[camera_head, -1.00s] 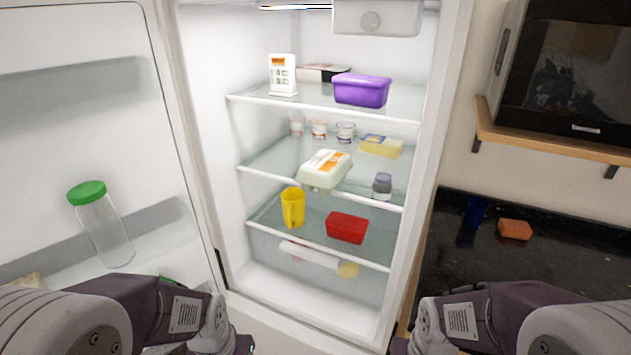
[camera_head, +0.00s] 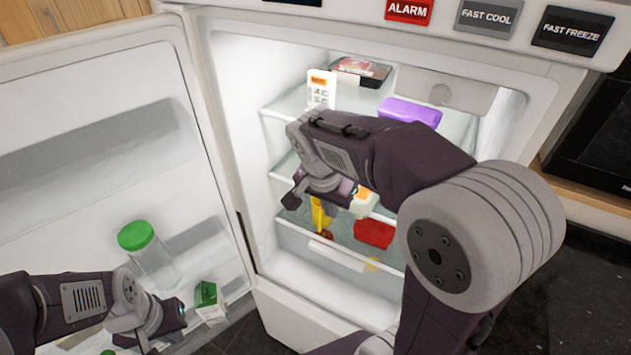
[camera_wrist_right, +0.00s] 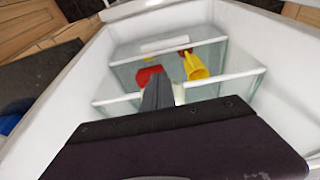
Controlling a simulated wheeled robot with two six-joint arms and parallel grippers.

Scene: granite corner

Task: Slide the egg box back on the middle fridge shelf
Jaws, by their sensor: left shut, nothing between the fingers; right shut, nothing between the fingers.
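The egg box (camera_head: 362,205), pale with an orange-and-white label, is at the front of the middle fridge shelf (camera_head: 283,177). My right arm and gripper hide most of it in the head view, so I cannot tell how far it overhangs the shelf edge. My right gripper (camera_head: 296,197) is shut and empty, in front of the shelf by the egg box; I cannot tell if they touch. Its grey fingers show in the right wrist view (camera_wrist_right: 158,92). My left gripper (camera_head: 168,322) is shut and empty, low by the open fridge door.
A yellow jug (camera_head: 319,216) and red box (camera_head: 374,234) stand on the lower shelf. A purple tub (camera_head: 410,112) and white carton (camera_head: 321,90) are on the top shelf. The door holds a green-lidded jar (camera_head: 146,252) and a green-and-white carton (camera_head: 209,301).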

